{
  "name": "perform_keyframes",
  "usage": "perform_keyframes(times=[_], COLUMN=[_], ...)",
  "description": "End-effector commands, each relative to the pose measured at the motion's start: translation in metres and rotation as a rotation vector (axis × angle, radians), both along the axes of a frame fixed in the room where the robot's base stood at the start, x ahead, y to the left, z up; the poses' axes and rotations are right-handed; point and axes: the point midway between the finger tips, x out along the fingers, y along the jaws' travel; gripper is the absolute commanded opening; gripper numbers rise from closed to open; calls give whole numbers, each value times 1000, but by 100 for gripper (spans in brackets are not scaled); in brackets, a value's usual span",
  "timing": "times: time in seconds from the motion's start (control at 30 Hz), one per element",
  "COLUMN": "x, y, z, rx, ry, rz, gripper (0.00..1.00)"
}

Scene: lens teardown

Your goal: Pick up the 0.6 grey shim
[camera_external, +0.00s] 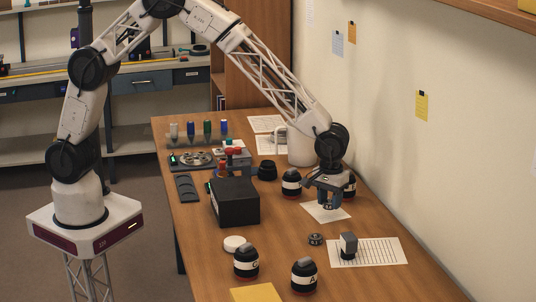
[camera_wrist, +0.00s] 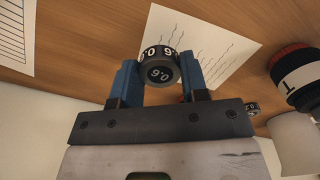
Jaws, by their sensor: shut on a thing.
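My gripper (camera_wrist: 159,68) is shut on a dark grey round shim (camera_wrist: 160,72) with white markings that read 0.6 upside down. The shim sits between the two blue fingers in the wrist view. In the external view my gripper (camera_external: 328,200) is over a sheet of paper on the right part of the table, with the small shim (camera_external: 329,206) between its fingertips. How far the shim is above the table is hard to tell.
Another small dark ring (camera_external: 315,239) lies on the wooden table nearer the front, beside a grey block (camera_external: 348,246) on a lined sheet (camera_external: 386,251). Black lens barrels with white bands (camera_external: 291,183) stand close to my gripper. A black box (camera_external: 235,202) stands left.

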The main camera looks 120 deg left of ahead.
Motion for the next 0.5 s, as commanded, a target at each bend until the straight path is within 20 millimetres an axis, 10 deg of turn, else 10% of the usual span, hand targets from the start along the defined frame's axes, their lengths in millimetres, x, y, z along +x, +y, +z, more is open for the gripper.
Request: perform_keyframes(times=[0.5], x=[-79], y=[-24], z=[8], rx=[0], ry=[0], rz=[0], gripper=[13])
